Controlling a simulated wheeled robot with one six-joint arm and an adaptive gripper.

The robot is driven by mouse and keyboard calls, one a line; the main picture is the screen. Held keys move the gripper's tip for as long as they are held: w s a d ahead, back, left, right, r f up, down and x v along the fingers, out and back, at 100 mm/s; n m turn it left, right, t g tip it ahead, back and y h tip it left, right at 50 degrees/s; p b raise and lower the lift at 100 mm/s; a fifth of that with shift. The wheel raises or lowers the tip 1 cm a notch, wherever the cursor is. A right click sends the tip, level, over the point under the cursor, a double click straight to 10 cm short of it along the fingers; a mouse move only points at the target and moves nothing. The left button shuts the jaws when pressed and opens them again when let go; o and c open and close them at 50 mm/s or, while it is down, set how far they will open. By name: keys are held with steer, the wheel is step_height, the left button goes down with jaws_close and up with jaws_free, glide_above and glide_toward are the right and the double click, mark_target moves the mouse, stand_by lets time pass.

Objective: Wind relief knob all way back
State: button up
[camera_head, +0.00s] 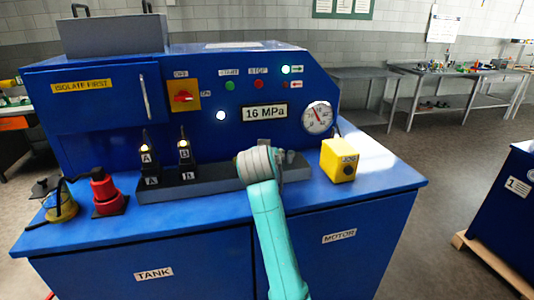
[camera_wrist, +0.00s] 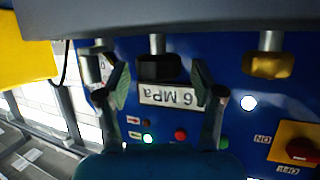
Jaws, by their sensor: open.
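In the wrist view, which is upside down, my gripper (camera_wrist: 161,85) is open, with a green-padded finger on either side of a black knob (camera_wrist: 158,67) on a grey stem. The fingers look apart from it. A brass-coloured knob (camera_wrist: 268,65) is to the right, and a silver fitting (camera_wrist: 98,65) is to the left. No label shows which one is the relief knob. In the head view my arm hides most of these parts. The pressure display (camera_head: 265,113) reads 16 MPa, and a round gauge (camera_head: 317,118) is right of it.
A yellow JOG box (camera_head: 338,160) stands close to the right of my wrist. Two black levers, A (camera_head: 147,158) and B (camera_head: 185,156), stand left. A red device (camera_head: 106,192) is at the far left.

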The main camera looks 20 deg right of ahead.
steer(key=shift+w+d+f, duration=0.2)
steer(key=shift+w+d, duration=0.05)
steer(key=shift+w, duration=0.25)
steer(key=c, duration=1.2)
steer(key=shift+o, duration=0.2)
steer(key=shift+n+y, duration=0.3)
